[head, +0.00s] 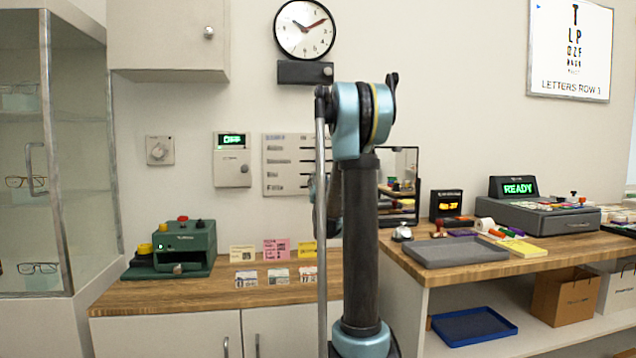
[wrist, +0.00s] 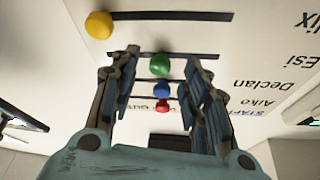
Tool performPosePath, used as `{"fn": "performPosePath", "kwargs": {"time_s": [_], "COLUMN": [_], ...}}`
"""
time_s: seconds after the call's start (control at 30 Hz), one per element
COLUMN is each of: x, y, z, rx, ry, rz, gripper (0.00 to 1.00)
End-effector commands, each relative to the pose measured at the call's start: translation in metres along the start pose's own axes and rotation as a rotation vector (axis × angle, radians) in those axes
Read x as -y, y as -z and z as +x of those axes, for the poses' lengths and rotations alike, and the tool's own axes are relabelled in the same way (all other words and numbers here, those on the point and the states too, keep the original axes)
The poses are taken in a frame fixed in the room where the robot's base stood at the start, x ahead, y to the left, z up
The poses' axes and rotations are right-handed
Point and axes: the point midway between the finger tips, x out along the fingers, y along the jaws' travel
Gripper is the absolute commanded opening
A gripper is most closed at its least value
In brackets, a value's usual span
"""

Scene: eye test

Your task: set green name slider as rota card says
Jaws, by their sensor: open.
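The slider board (head: 272,182) hangs on the wall in the head view, its right part hidden behind my arm. In the wrist view the board (wrist: 262,40) appears upside down, with name rows and dark tracks. The green slider knob (wrist: 160,65) seems level with the name Esi. A yellow knob (wrist: 99,25) lies further left on the Felix track; blue (wrist: 162,90) and red (wrist: 163,106) knobs line up near the green one. My gripper (wrist: 163,56) is open, its fingers left and right of the green knob; I cannot tell any contact. In the head view it is hidden.
Cream (head: 243,254), pink (head: 277,249) and yellow (head: 307,250) cards stand on the left counter; their writing is too small to read, so I cannot tell the rota card. A green machine (head: 185,245) stands left of them. A wall thermostat-like box (head: 232,170) is beside the board.

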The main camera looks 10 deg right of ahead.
Motion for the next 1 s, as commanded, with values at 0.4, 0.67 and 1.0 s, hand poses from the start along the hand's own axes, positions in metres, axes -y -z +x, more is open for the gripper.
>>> {"fn": "performPosePath", "kwargs": {"time_s": [0.4, 0.67, 1.0], "x": [0.0, 0.0, -0.002], "y": [0.0, 0.0, 0.001], "z": [0.027, 0.027, 0.027], "rx": [0.0, 0.0, -0.001], "ry": [0.0, 0.0, -0.003], "rz": [0.0, 0.0, -0.001], "gripper": [0.42, 0.27, 0.0]}}
